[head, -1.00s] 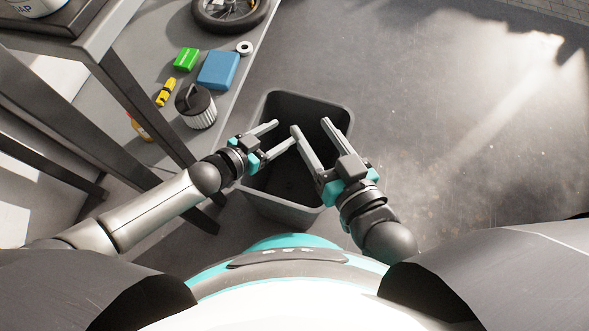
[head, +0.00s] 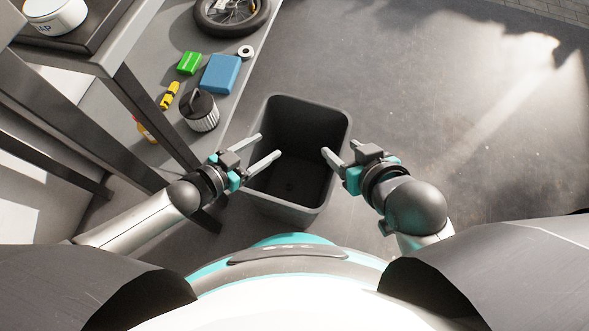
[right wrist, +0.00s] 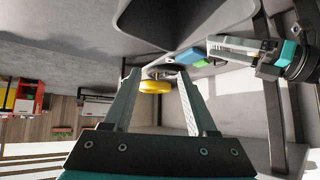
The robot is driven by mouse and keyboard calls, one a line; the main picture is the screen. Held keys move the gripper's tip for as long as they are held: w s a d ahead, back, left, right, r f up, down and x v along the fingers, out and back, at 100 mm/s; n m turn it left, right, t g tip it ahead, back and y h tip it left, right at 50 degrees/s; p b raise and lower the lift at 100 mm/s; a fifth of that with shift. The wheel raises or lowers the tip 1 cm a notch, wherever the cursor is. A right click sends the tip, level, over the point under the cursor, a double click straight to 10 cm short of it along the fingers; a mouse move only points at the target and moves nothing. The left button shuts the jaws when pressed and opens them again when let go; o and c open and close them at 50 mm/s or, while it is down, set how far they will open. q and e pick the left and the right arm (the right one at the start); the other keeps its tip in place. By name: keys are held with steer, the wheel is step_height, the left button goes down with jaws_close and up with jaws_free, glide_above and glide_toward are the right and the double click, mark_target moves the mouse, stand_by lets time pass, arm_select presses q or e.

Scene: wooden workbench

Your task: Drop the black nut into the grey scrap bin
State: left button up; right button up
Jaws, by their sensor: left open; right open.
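The grey scrap bin (head: 335,135) stands open on the floor in front of me; its dark rim also shows at the top of the right wrist view (right wrist: 185,22). My left gripper (head: 269,146) is open and empty over the bin's left side. My right gripper (head: 326,152) is open at the bin's right rim, and its spread, empty fingers show in the right wrist view (right wrist: 158,75). I cannot make out the black nut for certain. A faint dark spot shows on the bin's floor, too dim to identify.
Left of the bin, a grey surface holds a blue box (head: 220,74), a green box (head: 190,62), a white ring (head: 246,52), a ribbed canister (head: 201,112), a yellow item (head: 170,95) and a wheel (head: 231,14). The floor to the right is clear.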

arm_select(q)
steer(key=shift+s+a+r+p, duration=0.3)
steer(key=shift+s+a, duration=0.15)
arm_select(e)
steer(key=shift+s+d+g+h, duration=0.4)
steer(key=shift+s+d+g, duration=0.2)
steer(key=shift+d, duration=0.2)
arm_select(q)
steer(key=shift+d, duration=0.1)
arm_select(e)
steer(key=shift+d, duration=0.1)
